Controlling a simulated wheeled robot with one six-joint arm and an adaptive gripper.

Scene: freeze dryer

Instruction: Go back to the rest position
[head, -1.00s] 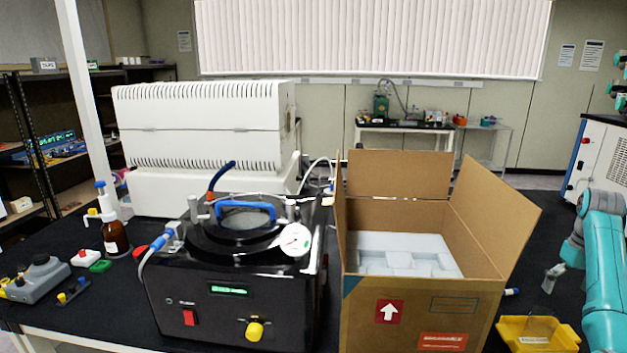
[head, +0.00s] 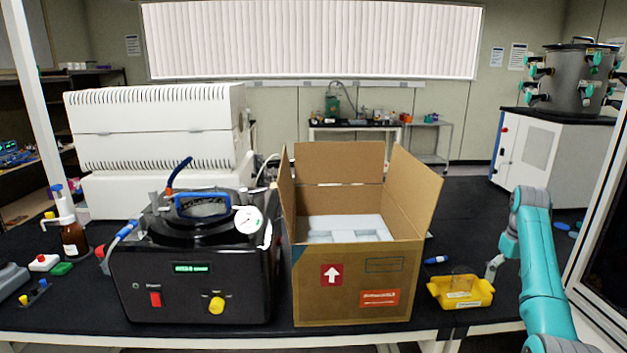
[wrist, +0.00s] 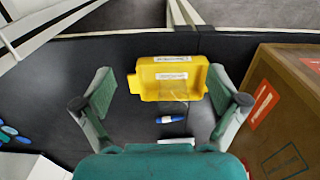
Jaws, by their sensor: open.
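My gripper (head: 492,268) is at the right of the head view, low beside a yellow bin on the black bench. In the wrist view my gripper (wrist: 160,90) has its two grey-green fingers spread wide with nothing held between them. The yellow bin (head: 460,302) is empty-looking or holds something clear that I cannot make out. The bin also shows beyond and between the fingers in the wrist view (wrist: 148,85). My teal arm rises from the lower right of the head view.
An open cardboard box (head: 350,290) stands left of the bin, near my gripper. A black machine (head: 185,300) with a gauge is farther left. A blue-capped item (head: 435,260) lies behind the bin. A freeze dryer (head: 575,85) stands back right. A dark-paned frame (head: 605,260) edges the right.

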